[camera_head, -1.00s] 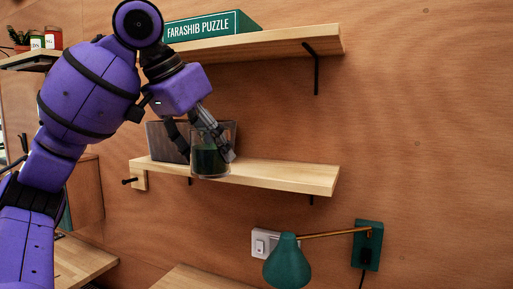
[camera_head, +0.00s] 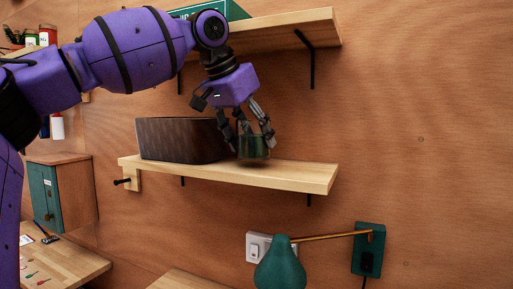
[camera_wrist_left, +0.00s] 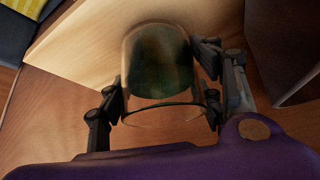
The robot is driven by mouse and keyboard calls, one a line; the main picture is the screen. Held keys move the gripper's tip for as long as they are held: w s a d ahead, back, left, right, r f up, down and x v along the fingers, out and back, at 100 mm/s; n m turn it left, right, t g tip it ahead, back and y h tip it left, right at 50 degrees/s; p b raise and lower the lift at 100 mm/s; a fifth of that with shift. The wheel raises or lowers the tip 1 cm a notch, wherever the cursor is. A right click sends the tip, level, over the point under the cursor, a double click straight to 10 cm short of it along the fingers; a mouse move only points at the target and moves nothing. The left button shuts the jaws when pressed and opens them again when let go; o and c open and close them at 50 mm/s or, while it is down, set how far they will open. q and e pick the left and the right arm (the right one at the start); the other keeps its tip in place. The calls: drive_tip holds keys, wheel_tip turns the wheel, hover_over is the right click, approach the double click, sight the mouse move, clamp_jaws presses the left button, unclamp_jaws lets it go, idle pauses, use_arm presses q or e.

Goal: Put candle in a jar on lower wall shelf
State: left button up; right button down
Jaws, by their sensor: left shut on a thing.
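The candle in a jar (camera_head: 253,146) is a glass jar with dark green contents. My left gripper (camera_head: 254,133) is shut on it, with fingers on either side. The jar is upright at the lower wall shelf (camera_head: 290,176), just right of a dark box. Its base is at or very near the shelf top; I cannot tell whether it touches. In the left wrist view the jar (camera_wrist_left: 160,70) sits between the fingers (camera_wrist_left: 160,103), with pale shelf wood behind it. My right gripper is not in view.
The dark woven box (camera_head: 178,140) stands on the shelf's left part. The shelf's right part is clear. An upper shelf (camera_head: 285,32) with a green puzzle box (camera_head: 235,10) hangs above. A green lamp (camera_head: 280,265) is below.

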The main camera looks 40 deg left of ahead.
use_arm(q)
drive_tip(key=shift+s+d+f, duration=0.1)
drive_tip(key=shift+d+f, duration=0.05)
drive_tip(key=shift+f, duration=0.45)
drive_tip(key=shift+c, duration=0.7)
drive_tip(key=shift+a+f, duration=0.1)
drive_tip(key=shift+a, duration=0.15)
drive_tip(key=o, duration=1.2)
drive_tip(key=shift+d+f, duration=0.1)
drive_tip(key=shift+f, duration=0.05)
drive_tip(key=o, duration=0.5)
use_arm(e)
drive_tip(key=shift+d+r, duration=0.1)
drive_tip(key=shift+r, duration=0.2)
use_arm(q)
drive_tip(key=v, duration=0.7)
drive_tip(key=shift+r, duration=0.3)
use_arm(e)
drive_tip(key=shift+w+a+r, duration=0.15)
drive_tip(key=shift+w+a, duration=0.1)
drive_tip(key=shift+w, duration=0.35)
use_arm(q)
drive_tip(key=shift+s, duration=0.1)
